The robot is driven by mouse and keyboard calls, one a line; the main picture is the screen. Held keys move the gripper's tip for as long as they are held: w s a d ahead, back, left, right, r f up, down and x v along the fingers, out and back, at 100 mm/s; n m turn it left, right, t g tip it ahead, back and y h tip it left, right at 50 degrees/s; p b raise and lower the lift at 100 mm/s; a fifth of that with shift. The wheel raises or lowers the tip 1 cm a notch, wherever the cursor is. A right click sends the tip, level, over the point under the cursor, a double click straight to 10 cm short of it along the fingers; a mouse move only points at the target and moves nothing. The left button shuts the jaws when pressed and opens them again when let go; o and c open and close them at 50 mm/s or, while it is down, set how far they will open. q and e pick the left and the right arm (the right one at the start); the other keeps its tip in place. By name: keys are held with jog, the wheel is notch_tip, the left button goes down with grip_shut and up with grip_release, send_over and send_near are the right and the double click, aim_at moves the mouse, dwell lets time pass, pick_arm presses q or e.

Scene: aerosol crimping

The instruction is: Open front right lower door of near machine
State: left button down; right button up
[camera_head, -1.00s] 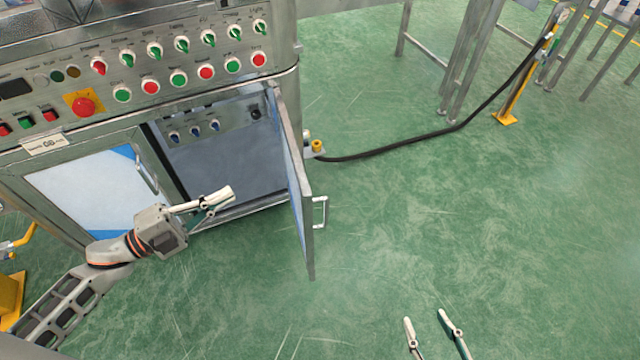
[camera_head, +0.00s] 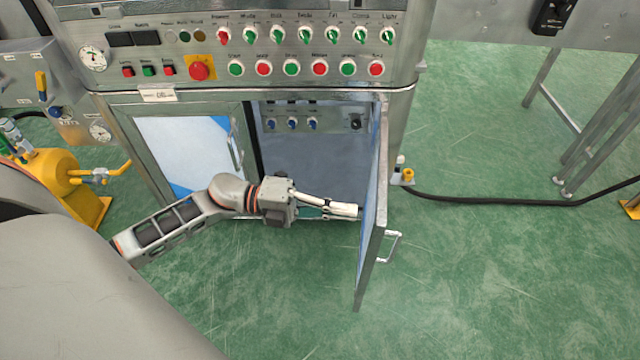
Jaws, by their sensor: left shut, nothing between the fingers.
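The near machine's front right lower door (camera_head: 371,215) stands swung wide open, seen nearly edge-on, with its handle (camera_head: 390,247) on the side facing right. Behind it the lower compartment (camera_head: 305,155) is exposed, with a few blue knobs inside. My left gripper (camera_head: 357,211) is shut and empty in front of the compartment. Its fingertips point right and lie at or very close to the door's inner face; I cannot tell whether they touch. My right gripper is out of view.
The left lower door (camera_head: 185,150) is shut. Above is the control panel (camera_head: 300,50) with buttons and switches. A black hose (camera_head: 490,200) runs along the floor to the right. Yellow equipment (camera_head: 60,180) stands at left. The green floor (camera_head: 500,290) right of the door is clear.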

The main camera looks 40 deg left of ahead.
aim_at(376, 215)
pick_arm(q)
jog(key=x, duration=0.3)
jog(key=shift+w+d, duration=0.1)
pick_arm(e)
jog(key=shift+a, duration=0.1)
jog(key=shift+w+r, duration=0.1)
